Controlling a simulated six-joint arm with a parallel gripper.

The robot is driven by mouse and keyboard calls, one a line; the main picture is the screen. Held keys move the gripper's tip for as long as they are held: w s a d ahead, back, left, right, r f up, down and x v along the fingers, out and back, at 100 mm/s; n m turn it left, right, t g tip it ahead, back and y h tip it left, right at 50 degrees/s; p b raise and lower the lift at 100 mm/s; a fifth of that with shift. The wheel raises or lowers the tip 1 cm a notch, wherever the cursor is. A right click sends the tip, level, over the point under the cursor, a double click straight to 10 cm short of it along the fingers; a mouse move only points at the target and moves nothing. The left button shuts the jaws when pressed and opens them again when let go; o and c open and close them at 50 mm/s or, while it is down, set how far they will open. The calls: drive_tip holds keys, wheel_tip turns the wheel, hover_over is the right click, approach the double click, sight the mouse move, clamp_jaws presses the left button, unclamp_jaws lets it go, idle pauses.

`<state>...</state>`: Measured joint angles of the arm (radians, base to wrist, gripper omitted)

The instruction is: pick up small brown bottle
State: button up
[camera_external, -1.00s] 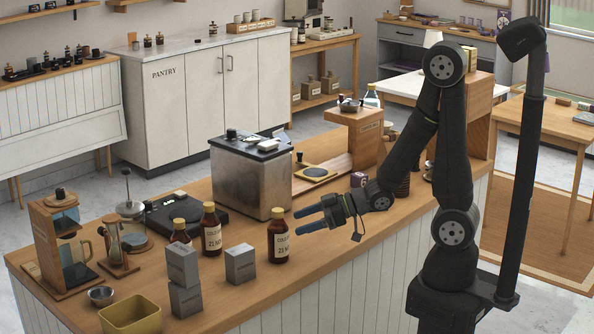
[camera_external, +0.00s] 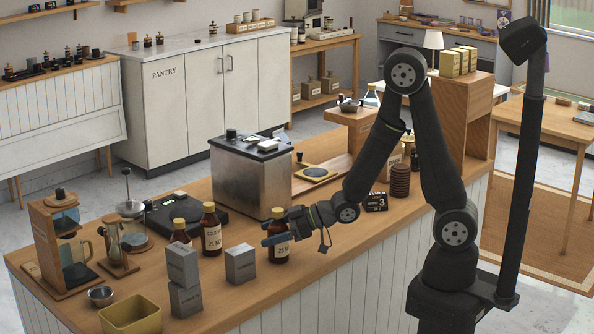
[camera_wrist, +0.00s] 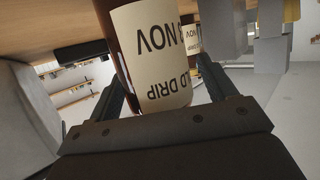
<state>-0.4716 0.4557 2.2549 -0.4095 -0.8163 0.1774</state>
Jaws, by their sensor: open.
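The nearest small brown bottle (camera_external: 279,244), with a cream label and yellow cap, stands upright on the wooden counter. My gripper (camera_external: 275,233) is open in front of it, with the blue fingers reaching across the bottle's upper part. In the wrist view the labelled bottle (camera_wrist: 155,60) stands between the two spread fingers of my gripper (camera_wrist: 165,92). I cannot tell whether a finger touches it. Two similar brown bottles, one in the middle (camera_external: 211,232) and one further left (camera_external: 180,235), stand behind grey boxes.
Grey boxes (camera_external: 240,264) stand close to the left of the nearest bottle, two of them stacked (camera_external: 185,300). A metal box machine (camera_external: 250,180) stands behind. A yellow bin (camera_external: 130,316) is at the front left. The counter (camera_external: 330,265) right of the bottle is clear.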

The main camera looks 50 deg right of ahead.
drive_tip(key=c, duration=1.2)
drive_tip(key=shift+c, duration=0.9)
drive_tip(key=shift+r, duration=0.15)
